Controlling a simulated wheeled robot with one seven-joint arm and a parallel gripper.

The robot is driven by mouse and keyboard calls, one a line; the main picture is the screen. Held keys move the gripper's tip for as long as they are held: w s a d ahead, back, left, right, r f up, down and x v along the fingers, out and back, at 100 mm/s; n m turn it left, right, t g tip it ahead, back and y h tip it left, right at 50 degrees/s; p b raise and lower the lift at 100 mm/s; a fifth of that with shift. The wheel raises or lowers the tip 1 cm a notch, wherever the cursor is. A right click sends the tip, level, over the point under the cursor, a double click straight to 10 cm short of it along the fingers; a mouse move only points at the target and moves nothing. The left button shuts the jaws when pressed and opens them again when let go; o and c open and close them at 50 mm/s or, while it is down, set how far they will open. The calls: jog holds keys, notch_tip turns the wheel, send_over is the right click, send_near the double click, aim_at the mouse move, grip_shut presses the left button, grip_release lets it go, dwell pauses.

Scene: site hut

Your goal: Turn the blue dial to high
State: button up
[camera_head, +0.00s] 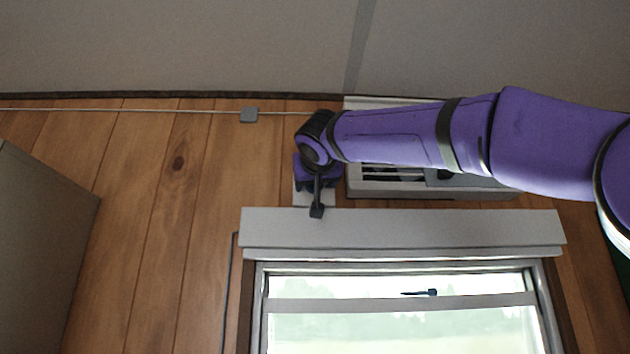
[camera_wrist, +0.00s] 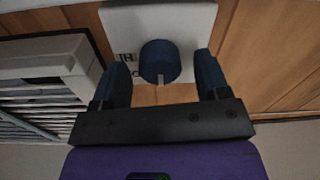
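The blue dial (camera_wrist: 160,58) sits on a white wall plate (camera_wrist: 192,20) in the wrist view. A pale pointer mark on the dial faces the bottom of that picture. Dark lettering, including an H, shows on the plate left of the dial. My gripper (camera_wrist: 161,66) is open, with one dark blue finger on each side of the dial and a gap on both sides. In the head view my gripper (camera_head: 318,182) is up at the wall and hides the dial; part of the white plate (camera_head: 300,198) shows below it.
A white slatted vent unit (camera_head: 400,188) is right of the plate in the head view; it shows at left in the wrist view (camera_wrist: 50,90). A window frame (camera_head: 400,230) lies below. A cable with a grey box (camera_head: 249,114) runs along the wall top. A grey cabinet (camera_head: 40,250) stands left.

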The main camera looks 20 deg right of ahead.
jog(key=c, duration=0.9)
